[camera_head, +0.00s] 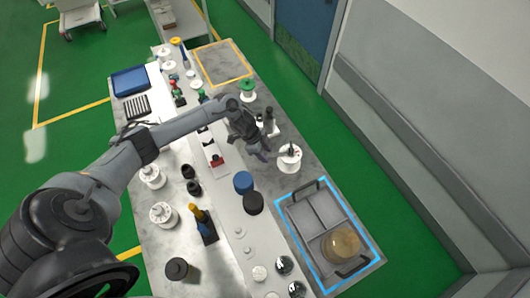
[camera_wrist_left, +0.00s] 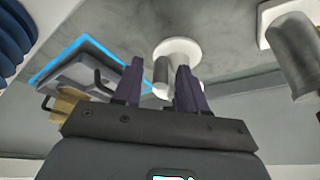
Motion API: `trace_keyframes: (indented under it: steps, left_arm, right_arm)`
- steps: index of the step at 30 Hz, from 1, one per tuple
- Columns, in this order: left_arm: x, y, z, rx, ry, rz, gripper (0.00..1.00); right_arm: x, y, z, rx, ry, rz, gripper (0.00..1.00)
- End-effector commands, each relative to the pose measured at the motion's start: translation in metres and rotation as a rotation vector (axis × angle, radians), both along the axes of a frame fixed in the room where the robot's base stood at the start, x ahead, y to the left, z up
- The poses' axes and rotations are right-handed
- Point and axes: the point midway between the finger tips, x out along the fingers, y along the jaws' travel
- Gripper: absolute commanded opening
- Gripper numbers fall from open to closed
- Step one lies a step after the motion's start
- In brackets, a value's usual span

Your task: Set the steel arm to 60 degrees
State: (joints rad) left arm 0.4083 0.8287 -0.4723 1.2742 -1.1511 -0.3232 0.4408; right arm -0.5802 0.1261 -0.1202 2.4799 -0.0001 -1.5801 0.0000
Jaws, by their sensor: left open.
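A white round base (camera_head: 289,164) with a short post stands on the grey table, right of my left gripper (camera_head: 262,152). In the left wrist view the white disc (camera_wrist_left: 178,46) lies beyond the fingertips of my left gripper (camera_wrist_left: 158,75). A grey metal cylinder (camera_wrist_left: 161,76) on it shows between the two fingers, which are apart. I cannot tell whether they touch it. A second grey cylinder (camera_wrist_left: 297,50) on a white square base shows at the right edge there. I cannot make out the steel arm's angle or any degree scale. My right gripper is out of view.
A grey tray (camera_head: 303,246) with handles and a tan round object (camera_head: 340,243) sits inside a blue outline, lower right. Blue and black round pieces (camera_head: 243,183) stand left of it. A yellow-outlined area (camera_head: 222,63) lies empty at the far end.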

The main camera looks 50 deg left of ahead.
Motion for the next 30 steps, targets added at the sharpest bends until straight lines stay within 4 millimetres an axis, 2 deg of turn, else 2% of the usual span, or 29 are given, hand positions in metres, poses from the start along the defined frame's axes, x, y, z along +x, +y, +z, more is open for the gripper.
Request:
trace_keyframes:
  steps: [8,21,30]
  left_arm:
    - [-0.002,0.004,0.011,0.001,-0.002,0.000,0.41]
    - [-0.020,0.026,0.076,0.003,-0.001,-0.001,0.41]
    - [-0.026,0.032,0.098,0.001,0.000,0.000,0.41]
  right_arm:
    - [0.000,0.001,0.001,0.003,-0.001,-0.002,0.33]
    - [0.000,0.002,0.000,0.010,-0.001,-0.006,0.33]
    - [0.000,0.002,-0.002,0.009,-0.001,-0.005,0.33]
